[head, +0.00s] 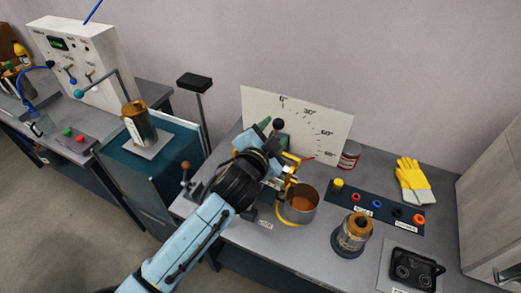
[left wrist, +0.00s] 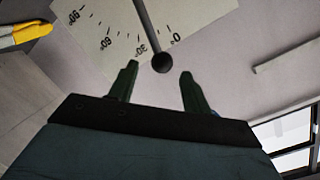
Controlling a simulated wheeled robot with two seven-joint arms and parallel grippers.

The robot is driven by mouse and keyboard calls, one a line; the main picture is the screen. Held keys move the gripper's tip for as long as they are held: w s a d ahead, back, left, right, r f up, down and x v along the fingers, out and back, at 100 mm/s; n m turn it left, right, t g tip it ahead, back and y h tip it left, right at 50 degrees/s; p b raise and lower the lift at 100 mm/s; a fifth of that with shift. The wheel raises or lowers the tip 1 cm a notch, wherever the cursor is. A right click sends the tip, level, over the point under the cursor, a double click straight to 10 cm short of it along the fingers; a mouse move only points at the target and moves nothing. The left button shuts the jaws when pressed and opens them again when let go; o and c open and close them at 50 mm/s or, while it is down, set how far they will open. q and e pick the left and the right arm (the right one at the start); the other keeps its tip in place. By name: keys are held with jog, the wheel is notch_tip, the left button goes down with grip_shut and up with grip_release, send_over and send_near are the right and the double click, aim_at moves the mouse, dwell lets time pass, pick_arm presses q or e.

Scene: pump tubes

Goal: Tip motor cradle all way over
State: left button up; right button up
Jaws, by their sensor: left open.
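The motor cradle's yellow frame (head: 291,168) is mostly hidden behind my left arm, so I cannot tell its tilt. A white angle board (head: 262,98) stands behind it. A lever with a black ball knob (head: 278,124) rises before the board; in the left wrist view the knob (left wrist: 162,63) lies near the 0 mark. My left gripper (head: 271,128) is open at the knob. Its green fingertips (left wrist: 160,70) appear either side of the knob, with gaps visible. A metal can (head: 302,209) with orange-brown inside stands just in front of the cradle. My right gripper is out of view.
A motor-like copper-topped part (head: 354,232) stands on the bench at right. A dark strip with coloured rings (head: 376,203), yellow gloves (head: 412,177), a red tin (head: 349,155) and a black tray (head: 414,268) lie around it. A teal cabinet (head: 150,180) stands left.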

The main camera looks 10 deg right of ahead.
pick_arm(q)
jog(key=v, duration=0.8)
jog(key=shift+s, duration=0.25)
jog(key=shift+a, duration=0.1)
